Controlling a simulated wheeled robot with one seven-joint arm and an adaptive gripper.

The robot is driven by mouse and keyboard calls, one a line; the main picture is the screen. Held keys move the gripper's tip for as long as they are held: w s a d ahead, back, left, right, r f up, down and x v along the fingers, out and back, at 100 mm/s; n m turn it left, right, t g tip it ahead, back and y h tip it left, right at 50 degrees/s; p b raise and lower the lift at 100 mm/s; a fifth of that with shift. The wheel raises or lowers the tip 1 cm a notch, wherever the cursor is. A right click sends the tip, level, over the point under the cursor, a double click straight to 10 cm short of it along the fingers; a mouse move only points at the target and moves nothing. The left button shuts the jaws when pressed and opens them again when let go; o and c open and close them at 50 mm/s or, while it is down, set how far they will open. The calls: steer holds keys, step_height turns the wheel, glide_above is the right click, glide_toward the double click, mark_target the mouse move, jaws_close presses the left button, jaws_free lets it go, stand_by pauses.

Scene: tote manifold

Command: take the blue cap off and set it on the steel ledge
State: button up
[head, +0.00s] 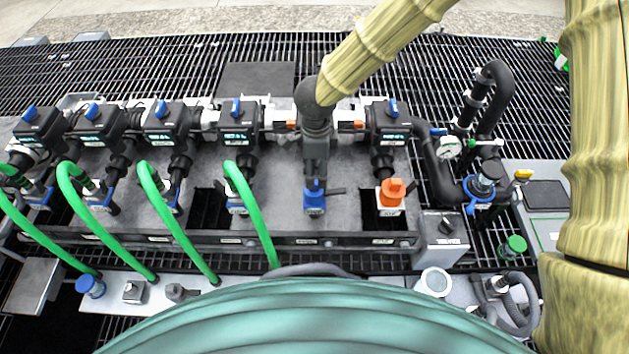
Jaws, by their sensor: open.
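A blue cap (315,201) sits on a port in the front row of the grey manifold, below the middle of the head view. My gripper (316,181) is directly above it, pointing down, with its jaws open. The fingertips are small and dark here, and I cannot tell whether they touch the cap or reach around it. My gripper partly hides the cap's top. The steel ledge (208,283) is a pale strip in front of the manifold, lower in the picture. Part of it is hidden behind my own teal body.
An orange cap (392,192) stands on the port to the right. Green hoses (255,215) arch down to the left. A blue-topped fitting (90,286) and small metal fittings (134,292) occupy the ledge's left part. A gauge (449,147) and black pipes are at right.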

mark_target(314, 190)
steer(key=shift+a+f, duration=0.1)
steer(key=shift+a, duration=0.05)
steer(key=shift+s+f, duration=0.1)
steer(key=shift+f, duration=0.25)
step_height(314, 190, down, 4)
steer(key=shift+r+p, duration=0.1)
steer(key=shift+p, duration=0.2)
steer(key=shift+a+f+p, duration=0.1)
steer(key=shift+f+p, duration=0.5)
steer(key=shift+f, duration=2.15)
steer(key=c, duration=1.2)
